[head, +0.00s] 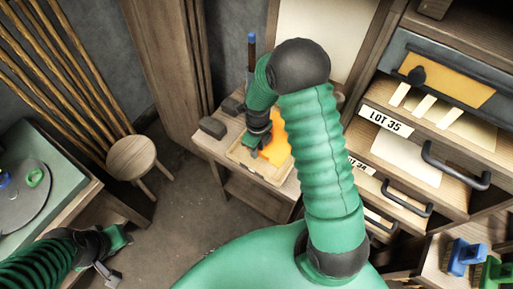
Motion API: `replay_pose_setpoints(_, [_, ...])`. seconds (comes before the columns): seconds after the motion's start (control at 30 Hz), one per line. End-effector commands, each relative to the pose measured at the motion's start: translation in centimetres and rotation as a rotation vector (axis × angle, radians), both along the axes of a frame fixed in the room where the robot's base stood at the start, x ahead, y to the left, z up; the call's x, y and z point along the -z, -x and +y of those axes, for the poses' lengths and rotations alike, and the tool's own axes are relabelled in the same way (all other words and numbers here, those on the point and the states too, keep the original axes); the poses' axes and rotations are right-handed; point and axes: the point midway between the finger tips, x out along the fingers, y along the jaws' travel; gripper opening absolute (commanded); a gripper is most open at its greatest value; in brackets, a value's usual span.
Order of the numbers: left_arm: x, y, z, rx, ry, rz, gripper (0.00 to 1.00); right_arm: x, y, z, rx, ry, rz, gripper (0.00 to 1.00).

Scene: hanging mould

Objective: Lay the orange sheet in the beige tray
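The orange sheet (278,146) is in the head view on the small wooden table, at the beige tray (240,156). Part of the sheet is hidden behind my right arm and gripper. I cannot tell whether it lies flat in the tray or is partly raised. My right gripper (259,150) points down over the tray, against the left side of the sheet. Its fingertips are too small and dark to show whether they grip the sheet. My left gripper (117,257) is low at the left, far from the tray, with its fingers apart and empty.
Dark blocks (213,127) stand on the table's back left. A round stool (131,157) is left of it. A bench (50,165) with a grey disc is at far left. A drawer cabinet (400,133) with protruding handles crowds the right. The floor between stool and table is clear.

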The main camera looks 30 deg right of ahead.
Motion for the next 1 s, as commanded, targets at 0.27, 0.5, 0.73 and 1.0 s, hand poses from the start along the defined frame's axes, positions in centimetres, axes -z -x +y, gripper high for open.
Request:
replay_pose_setpoints(0.27, [-0.1,0.0,0.0,0.000,0.000,0.000,0.36,-3.2,-0.2,0.0,-0.002,0.002,-0.006,0.25])
replay_pose_setpoints(0.5, [-0.2,0.0,0.0,0.000,0.000,0.000,0.36,-9.4,-0.2,0.0,-0.002,0.002,-0.006,0.25])
replay_pose_setpoints(0.73, [-0.3,0.0,0.0,0.000,0.000,0.000,0.36,-12.2,0.0,0.1,-0.028,0.000,-0.002,0.25])
replay_pose_setpoints(1.0, [-0.3,0.0,0.0,0.000,0.000,0.000,0.36,-13.3,3.2,3.8,-0.970,0.044,-0.074,0.25])
